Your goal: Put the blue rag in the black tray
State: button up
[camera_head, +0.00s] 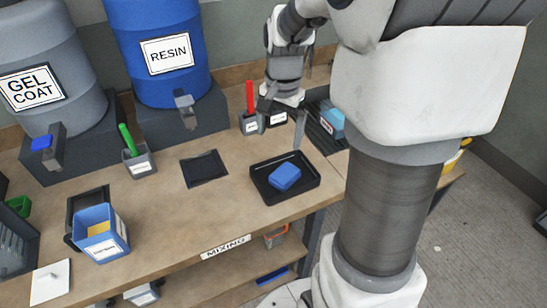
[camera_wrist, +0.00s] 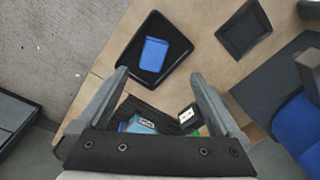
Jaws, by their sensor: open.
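The blue rag (camera_head: 285,177) lies inside the black tray (camera_head: 297,194) on the wooden bench, as a folded block on the tray's floor. The wrist view also shows the rag (camera_wrist: 154,55) in the tray (camera_wrist: 180,50), with clear tray floor around it. My gripper (camera_head: 284,120) is above the bench just behind the tray, apart from the rag. In the wrist view my gripper (camera_wrist: 160,77) is open, with its two fingers wide apart and nothing held between them.
A dark mat (camera_head: 204,168) lies left of the tray. A cup with a red marker (camera_head: 250,98) and a cup with a green marker (camera_head: 128,140) stand on the bench. The blue resin drum (camera_head: 155,50) stands behind. A blue bin (camera_head: 101,233) is front left.

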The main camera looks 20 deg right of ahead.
jog(key=s+a+r+n+t, duration=0.2)
jog(key=s+a+r+n, duration=0.2)
jog(key=s, duration=0.4)
jog(key=s+a+r+n+t, duration=0.2)
jog(key=s+a+r+n, duration=0.3)
jog(key=s, duration=0.3)
jog(key=shift+r+n, duration=0.15)
jog(key=shift+n, duration=0.65)
jog(key=shift+a, duration=0.25)
